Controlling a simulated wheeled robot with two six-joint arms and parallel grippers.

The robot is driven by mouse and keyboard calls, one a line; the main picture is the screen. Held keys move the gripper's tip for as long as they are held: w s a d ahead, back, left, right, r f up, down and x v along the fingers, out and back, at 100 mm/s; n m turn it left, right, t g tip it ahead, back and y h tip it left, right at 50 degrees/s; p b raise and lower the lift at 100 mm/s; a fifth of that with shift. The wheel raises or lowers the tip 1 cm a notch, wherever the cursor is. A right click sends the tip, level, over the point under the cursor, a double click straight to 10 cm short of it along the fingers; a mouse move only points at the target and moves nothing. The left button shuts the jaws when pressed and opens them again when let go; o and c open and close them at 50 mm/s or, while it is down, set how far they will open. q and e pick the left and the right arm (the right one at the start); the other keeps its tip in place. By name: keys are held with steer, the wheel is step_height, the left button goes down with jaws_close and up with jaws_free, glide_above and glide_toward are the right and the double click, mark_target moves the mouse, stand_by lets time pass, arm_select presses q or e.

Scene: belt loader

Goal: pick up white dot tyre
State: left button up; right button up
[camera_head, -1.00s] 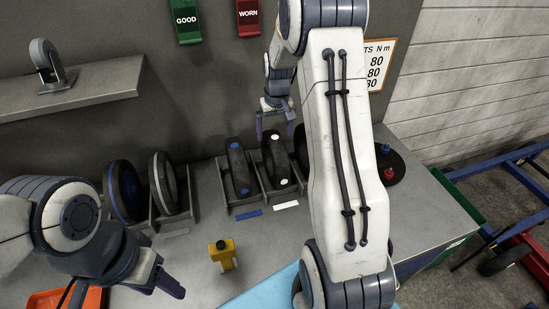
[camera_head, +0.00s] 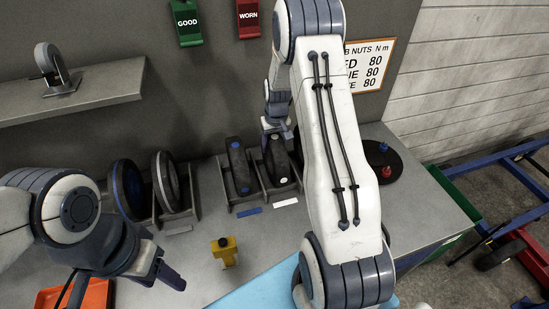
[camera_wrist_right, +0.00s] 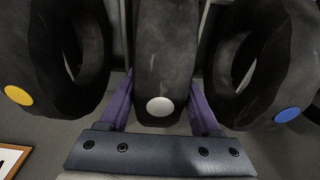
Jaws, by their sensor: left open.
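The white dot tyre (camera_head: 277,160) stands upright in a rack slot on the bench, with a white dot low on its tread. In the right wrist view the tyre (camera_wrist_right: 166,60) is between the two purple fingers of my right gripper (camera_wrist_right: 162,92), one on each side. I cannot tell whether the fingers press on it. In the head view my right gripper (camera_head: 277,128) is at the tyre's top, partly hidden by its arm. My left gripper (camera_head: 166,274) is open and empty over the bench's front left.
A blue dot tyre (camera_head: 238,165) stands just left; a yellow dot tyre (camera_wrist_right: 50,60) flanks the other side. Two wheels (camera_head: 127,190) (camera_head: 165,180) stand further left. A yellow bottle-like item (camera_head: 224,252) and an orange tray (camera_head: 90,296) are near the front.

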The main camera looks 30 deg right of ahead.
jaws_close()
steer(key=shift+r, duration=0.1)
steer(key=shift+w+r, duration=0.1)
steer(key=shift+r, duration=0.35)
step_height(320, 180, up, 8)
steer(key=shift+r+b, duration=0.15)
steer(key=shift+b, duration=1.1)
steer(key=shift+r, duration=0.4)
